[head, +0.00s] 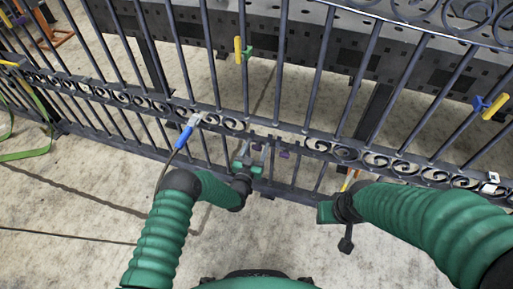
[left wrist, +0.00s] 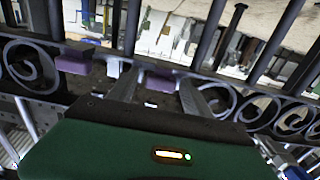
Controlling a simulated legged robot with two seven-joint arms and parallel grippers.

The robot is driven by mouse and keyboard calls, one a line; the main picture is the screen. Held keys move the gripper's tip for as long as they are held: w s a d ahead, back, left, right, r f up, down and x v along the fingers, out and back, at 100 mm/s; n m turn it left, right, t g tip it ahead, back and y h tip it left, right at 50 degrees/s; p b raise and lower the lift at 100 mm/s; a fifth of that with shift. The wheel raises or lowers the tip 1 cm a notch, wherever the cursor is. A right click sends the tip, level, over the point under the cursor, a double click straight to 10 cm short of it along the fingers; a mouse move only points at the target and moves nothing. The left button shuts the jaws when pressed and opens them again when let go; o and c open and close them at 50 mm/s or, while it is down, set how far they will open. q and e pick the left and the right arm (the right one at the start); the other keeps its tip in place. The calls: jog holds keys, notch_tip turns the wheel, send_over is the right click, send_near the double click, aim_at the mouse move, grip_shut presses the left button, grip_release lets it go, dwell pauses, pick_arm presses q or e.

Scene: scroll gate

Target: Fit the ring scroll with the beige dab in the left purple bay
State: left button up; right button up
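The gate's middle band (head: 160,105) carries a row of dark scrolls. A gap in this band shows two purple blocks in the left wrist view, a left one (left wrist: 74,62) and a right one (left wrist: 160,80). In the head view one purple block (head: 284,154) shows beside my left fingers. My left gripper (head: 256,152) is at this gap, its fingers apart with the right purple block seen between them; I see nothing held. I cannot pick out a ring scroll with a beige dab. My right gripper (head: 326,211) is low in front of the gate; its fingers are unclear.
Upright bars rise above and below the band. A blue-handled tool (head: 186,134) is at the band left of my left gripper. Yellow-handled pieces hang on the bars, one upper middle (head: 238,50) and one far right (head: 495,107). A green strap (head: 28,154) lies left. Concrete floor is open in front.

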pick_arm(q)
grip_shut()
jog(key=shift+s, duration=0.1)
dwell(1.2)
